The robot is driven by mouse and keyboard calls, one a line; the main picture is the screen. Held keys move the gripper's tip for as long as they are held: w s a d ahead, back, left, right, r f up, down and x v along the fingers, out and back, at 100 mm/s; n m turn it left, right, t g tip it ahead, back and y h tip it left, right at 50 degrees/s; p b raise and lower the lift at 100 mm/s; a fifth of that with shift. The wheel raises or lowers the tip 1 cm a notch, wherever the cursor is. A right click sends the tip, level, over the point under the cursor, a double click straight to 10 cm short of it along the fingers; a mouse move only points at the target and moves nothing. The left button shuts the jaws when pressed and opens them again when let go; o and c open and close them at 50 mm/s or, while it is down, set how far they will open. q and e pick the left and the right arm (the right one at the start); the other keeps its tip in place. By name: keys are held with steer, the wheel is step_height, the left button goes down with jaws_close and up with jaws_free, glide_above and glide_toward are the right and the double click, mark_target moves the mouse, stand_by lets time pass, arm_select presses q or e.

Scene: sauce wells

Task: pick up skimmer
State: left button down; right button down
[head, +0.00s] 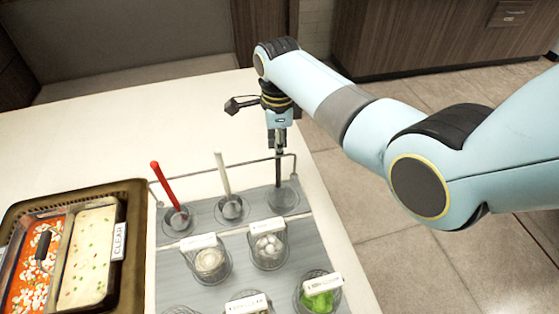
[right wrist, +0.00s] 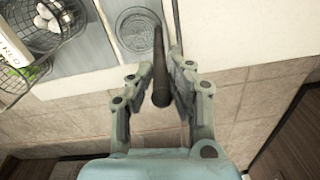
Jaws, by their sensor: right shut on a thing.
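My right gripper (head: 279,138) is shut on a dark upright handle, which I take for the skimmer (head: 278,168). The handle stands over the rightmost well in the back row of the grey station. In the right wrist view the dark handle (right wrist: 160,75) lies between the fingers of the right gripper (right wrist: 160,85), with a round mesh-like well (right wrist: 137,28) beyond its far end. The skimmer's head is hard to make out in the head view. My left gripper is not in view.
A red-handled utensil (head: 164,182) and a pale-handled one (head: 223,172) stand in neighbouring wells. Wire baskets, one with white balls (head: 267,247) and one with green food (head: 318,298), sit in front. A brown tray (head: 137,252) holds soup pans at left. Counter edge is close on the right.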

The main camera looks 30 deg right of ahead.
step_height(320, 180, up, 4)
steer(key=shift+r, duration=0.1)
steer(key=s+d+r, duration=0.3)
steer(key=s+r, duration=0.3)
steer(key=s, duration=0.5)
steer(key=shift+r, duration=0.3)
steer(key=shift+s+d+f, duration=0.1)
